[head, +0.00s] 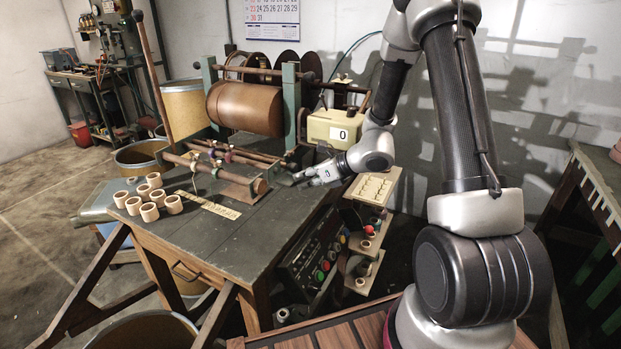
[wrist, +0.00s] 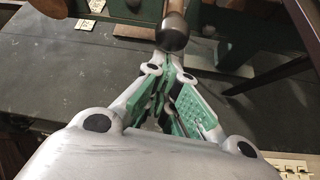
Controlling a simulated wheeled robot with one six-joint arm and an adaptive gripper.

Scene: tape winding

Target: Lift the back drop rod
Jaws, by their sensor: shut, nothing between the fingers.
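Two brown rods lie side by side over the dark workbench in the head view, below the big brown drum. My gripper (head: 297,179) is low over the bench's right side, just right of the rod ends. In the wrist view its green-padded fingers (wrist: 168,62) come together at the tips with nothing between them. A dark rounded rod end (wrist: 173,33) shows just beyond the fingertips. I cannot tell which rod it is, or whether they touch.
The brown drum (head: 244,108) sits between green posts behind the rods. A cream counter box (head: 335,130) stands behind my gripper. Several pale rings (head: 150,211) lie on the bench's left side. The workbench (head: 255,235) is bare toward its front.

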